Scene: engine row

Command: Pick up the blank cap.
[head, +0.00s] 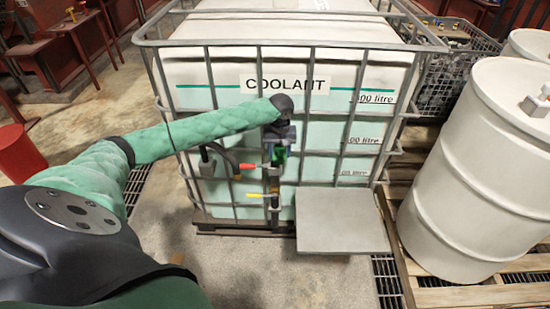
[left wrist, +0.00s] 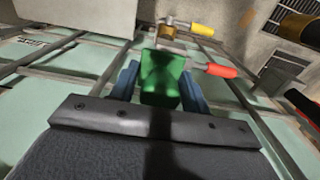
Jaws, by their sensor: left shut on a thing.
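A green piece, which I take to be the blank cap (head: 281,157), is at the front of the caged coolant tank (head: 215,185), by the tank's valves. My left gripper (head: 277,142) is shut on it from above. In the left wrist view the green cap (left wrist: 160,78) sits between the two blue fingers (left wrist: 160,92). I cannot tell whether the cap still touches the fitting behind it. Its far end is partly hidden. My right gripper is in neither view.
Valves with a red handle (head: 249,167) and a yellow handle (head: 254,195) are close to the cap. A grey flat-topped stand (head: 343,220) is at the lower right of the tank. A white drum (head: 480,170) stands on a wooden pallet at right.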

